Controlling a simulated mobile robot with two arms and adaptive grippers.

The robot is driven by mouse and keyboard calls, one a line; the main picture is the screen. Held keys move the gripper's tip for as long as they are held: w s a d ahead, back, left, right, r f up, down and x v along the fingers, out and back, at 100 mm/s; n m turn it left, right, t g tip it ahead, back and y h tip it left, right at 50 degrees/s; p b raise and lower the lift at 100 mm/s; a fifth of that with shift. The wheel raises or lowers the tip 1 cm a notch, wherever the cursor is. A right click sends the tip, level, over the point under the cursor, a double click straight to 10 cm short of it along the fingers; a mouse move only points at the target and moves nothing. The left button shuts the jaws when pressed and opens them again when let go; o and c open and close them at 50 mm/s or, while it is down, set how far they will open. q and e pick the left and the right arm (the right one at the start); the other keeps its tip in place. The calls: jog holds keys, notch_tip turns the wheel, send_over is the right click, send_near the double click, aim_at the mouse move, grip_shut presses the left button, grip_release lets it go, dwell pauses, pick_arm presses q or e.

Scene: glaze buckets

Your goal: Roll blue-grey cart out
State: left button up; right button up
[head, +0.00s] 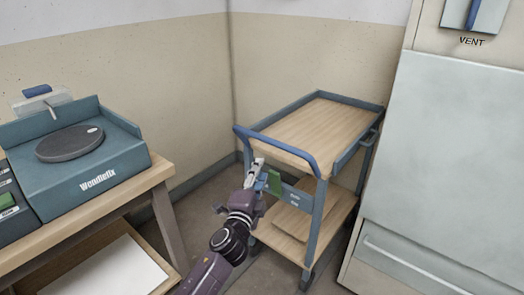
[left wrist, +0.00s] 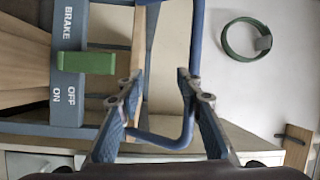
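The blue-grey cart (head: 312,205) stands in the corner, with a wooden top and lower shelf. Its blue push handle (head: 285,147) faces me and also shows in the left wrist view (left wrist: 165,142). A green brake lever (head: 274,182) sits on the cart's near side, below the handle. In the left wrist view the lever (left wrist: 85,63) crosses a plate marked BRAKE, OFF, ON; I cannot tell its setting. My left gripper (head: 258,170) is open and empty beside the lever, below the handle. In the left wrist view the handle lies behind its fingertips (left wrist: 158,82). My right gripper is out of view.
A wooden table (head: 150,181) with a teal wheel machine (head: 85,155) stands at the left. A large pale cabinet (head: 440,160) marked VENT stands close to the cart's right. Walls close the corner behind it. A green ring (left wrist: 226,40) shows in the left wrist view.

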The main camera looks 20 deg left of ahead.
aim_at(267, 141)
pick_arm(q)
jog(key=shift+m+t, duration=0.6)
jog(key=shift+t, duration=0.1)
jog(key=r, duration=0.2)
jog(key=w+r, duration=0.1)
jog(key=r, duration=0.2)
jog(key=shift+w+r, duration=0.15)
jog(key=shift+r, duration=0.15)
jog(key=b+x, duration=0.1)
jog(key=x, duration=0.5)
jog(key=shift+f, duration=0.2)
jog(key=shift+w+r, duration=0.1)
jog(key=shift+w, duration=0.35)
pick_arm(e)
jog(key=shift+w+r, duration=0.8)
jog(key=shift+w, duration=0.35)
pick_arm(q)
grip_shut()
